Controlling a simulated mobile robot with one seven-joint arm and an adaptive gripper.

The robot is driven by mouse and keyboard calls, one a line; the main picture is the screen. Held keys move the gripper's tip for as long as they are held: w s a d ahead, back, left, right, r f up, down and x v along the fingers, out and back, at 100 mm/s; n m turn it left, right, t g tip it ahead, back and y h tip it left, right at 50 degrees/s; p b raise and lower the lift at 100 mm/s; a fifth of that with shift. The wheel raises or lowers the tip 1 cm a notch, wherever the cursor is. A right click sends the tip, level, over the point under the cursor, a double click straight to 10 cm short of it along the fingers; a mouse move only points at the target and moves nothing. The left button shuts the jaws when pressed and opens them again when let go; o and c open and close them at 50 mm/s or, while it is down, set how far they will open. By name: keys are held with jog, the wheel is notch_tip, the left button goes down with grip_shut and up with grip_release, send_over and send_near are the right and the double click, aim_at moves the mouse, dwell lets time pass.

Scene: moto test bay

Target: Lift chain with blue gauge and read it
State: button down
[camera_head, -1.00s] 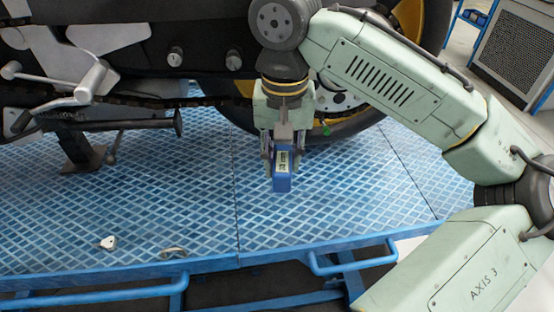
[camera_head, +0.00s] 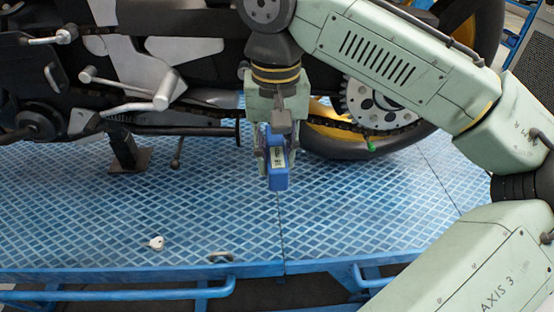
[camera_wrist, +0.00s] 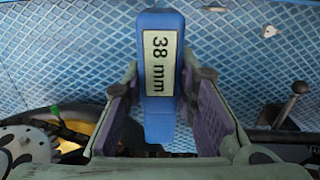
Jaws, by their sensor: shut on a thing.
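My gripper (camera_head: 276,158) is shut on the blue gauge (camera_head: 278,182), a small blue block with a pale label. It hangs over the blue lift platform, in front of the motorcycle. In the wrist view the gauge (camera_wrist: 158,100) stands between the purple-padded fingers, and its label reads "38 mm". The dark chain (camera_head: 335,123) runs low along the motorcycle to the rear sprocket (camera_head: 375,103). Part of it is hidden behind my gripper. In the wrist view the chain (camera_wrist: 68,132) shows at the lower left. The gauge appears apart from the chain.
A side stand (camera_head: 124,152) is at left. A green tag (camera_head: 371,145) sits below the sprocket.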

aim_at(274, 139)
jog(key=shift+w, duration=1.4)
jog(key=shift+w+r, duration=0.15)
jog(key=shift+w, duration=0.15)
jog(key=shift+w+p, duration=1.05)
jog(key=shift+w, duration=0.95)
jog(key=shift+r+p, duration=1.05)
jog(key=shift+r, duration=0.85)
jog(key=shift+f, duration=0.1)
jog(key=shift+f+b, duration=0.9)
jog(key=shift+f, duration=1)
jog(key=shift+s, duration=0.1)
